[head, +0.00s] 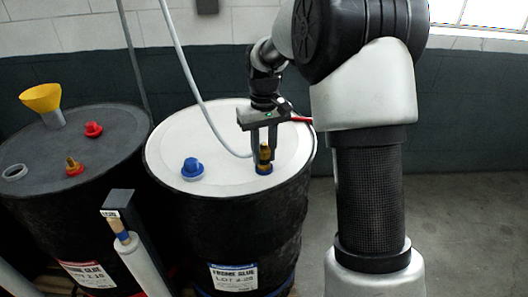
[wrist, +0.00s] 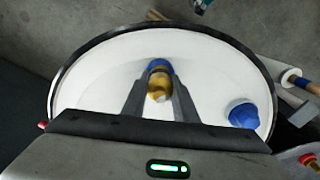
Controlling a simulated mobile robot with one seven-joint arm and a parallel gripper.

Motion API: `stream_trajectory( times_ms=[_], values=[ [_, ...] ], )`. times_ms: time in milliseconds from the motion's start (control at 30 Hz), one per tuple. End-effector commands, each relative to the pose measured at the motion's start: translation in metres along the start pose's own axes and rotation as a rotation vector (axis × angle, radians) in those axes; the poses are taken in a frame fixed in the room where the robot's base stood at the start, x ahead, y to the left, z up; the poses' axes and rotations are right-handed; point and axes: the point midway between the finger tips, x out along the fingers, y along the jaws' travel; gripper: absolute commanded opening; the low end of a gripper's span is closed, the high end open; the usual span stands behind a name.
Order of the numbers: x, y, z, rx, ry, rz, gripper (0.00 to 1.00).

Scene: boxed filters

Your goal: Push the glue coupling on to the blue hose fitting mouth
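The brass glue coupling (head: 265,152) is upright between my gripper's fingers, over the right part of a white drum lid (head: 225,125). The blue hose fitting (head: 264,169) is directly below it on the lid. In the wrist view the brass coupling (wrist: 160,86) lies between the two fingertips, with the blue fitting (wrist: 158,65) right against it. My gripper (head: 263,148) points down and its fingers close on the coupling's sides; it also shows in the wrist view (wrist: 160,92). How far the coupling sits on the mouth cannot be told.
A blue cap (head: 192,168) stands on the same lid to the left. A grey hose (head: 188,75) hangs down to the coupling area. The dark drum (head: 115,130) at left bears a yellow funnel (head: 41,98) and red fittings (head: 93,129). A post (head: 118,203) stands in front.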

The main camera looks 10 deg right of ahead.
Motion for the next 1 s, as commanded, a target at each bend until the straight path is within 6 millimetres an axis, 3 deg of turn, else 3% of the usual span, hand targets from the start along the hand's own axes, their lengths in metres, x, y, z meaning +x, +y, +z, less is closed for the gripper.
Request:
stream_trajectory(
  times_ms=[33,133,400,533,667,1000],
  values=[
    [0.001,0.0,0.001,0.0,-0.002,-0.001,0.34],
    [0.001,0.0,0.001,0.0,-0.003,-0.001,0.48],
    [0.001,0.0,0.001,0.0,-0.003,-0.001,0.48],
    [-0.009,0.0,0.0,0.0,-0.001,0.0,0.48],
    [-0.033,0.0,0.0,0.0,0.002,0.001,0.48],
    [-0.117,0.0,-0.001,0.0,0.002,0.001,0.48]
  ],
)
